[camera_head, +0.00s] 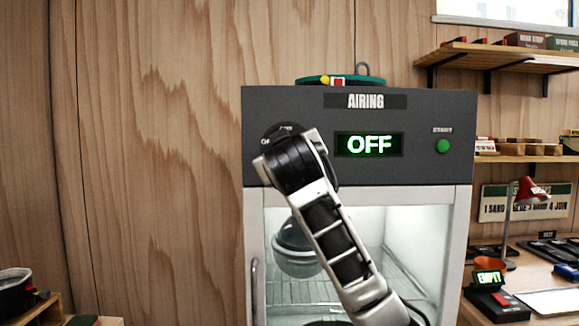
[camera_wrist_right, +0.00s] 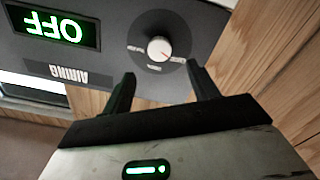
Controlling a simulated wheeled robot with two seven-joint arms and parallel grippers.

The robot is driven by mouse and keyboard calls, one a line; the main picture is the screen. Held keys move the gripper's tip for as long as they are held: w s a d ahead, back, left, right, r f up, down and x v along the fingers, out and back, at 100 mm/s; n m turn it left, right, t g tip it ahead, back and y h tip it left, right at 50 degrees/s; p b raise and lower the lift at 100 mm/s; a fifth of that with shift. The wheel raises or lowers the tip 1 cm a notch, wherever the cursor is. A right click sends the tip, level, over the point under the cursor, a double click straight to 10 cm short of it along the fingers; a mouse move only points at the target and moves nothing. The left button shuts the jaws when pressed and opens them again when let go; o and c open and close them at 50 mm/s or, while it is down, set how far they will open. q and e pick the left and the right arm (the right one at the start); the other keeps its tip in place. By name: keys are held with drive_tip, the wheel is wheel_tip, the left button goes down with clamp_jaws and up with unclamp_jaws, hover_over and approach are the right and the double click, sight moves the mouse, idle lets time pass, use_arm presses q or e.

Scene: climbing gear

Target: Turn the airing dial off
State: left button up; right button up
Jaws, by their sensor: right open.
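In the head view my right arm covers the knob; only the plate's upper edge (camera_head: 282,129) shows. The display (camera_head: 369,145) on the grey cabinet panel (camera_head: 420,110) reads OFF in green. My right gripper (camera_wrist_right: 161,69) is open, its two fingers spread on either side below the knob in the wrist picture, with nothing between them. I see no contact with the knob. My left gripper is not in view.
The glass-fronted cabinet holds a grey helmet (camera_head: 296,252) on a wire rack. A green indicator (camera_head: 443,146) is right of the display. A coiled teal item (camera_head: 340,80) lies on top. A red lamp (camera_head: 528,191) stands on the right bench. Wooden wall fills the left.

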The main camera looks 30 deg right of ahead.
drive_tip(key=b+v, duration=0.1)
drive_tip(key=v, duration=0.6)
drive_tip(key=shift+s+a, duration=0.2)
drive_tip(key=shift+s, duration=0.1)
drive_tip(key=w+a+f+n+y, duration=0.2)
drive_tip(key=w+f, duration=0.1)
drive_tip(key=f, duration=0.5)
drive_tip(key=w+a+f+n+y, duration=0.2)
drive_tip(key=w+a+f, duration=0.1)
drive_tip(key=f, duration=0.6)
drive_tip(key=s+a+f+n+g+y, duration=0.1)
drive_tip(key=a+f+y, duration=0.1)
drive_tip(key=f, duration=0.7)
drive_tip(key=s+a+f+n+g+y, duration=0.1)
drive_tip(key=a+f+y, duration=0.1)
drive_tip(key=f, duration=0.7)
drive_tip(key=s+a+f+m+g+y, duration=0.1)
drive_tip(key=s+a+f+y, duration=0.1)
drive_tip(key=s+f, duration=1)
drive_tip(key=s+a+f+m+g+y, duration=0.1)
drive_tip(key=s+a+f, duration=0.4)
drive_tip(key=s+f, duration=0.7)
drive_tip(key=shift+s+f+m+g+y, duration=0.2)
drive_tip(key=shift+f+m+g+y, duration=0.1)
drive_tip(key=shift+f+g+y, duration=0.3)
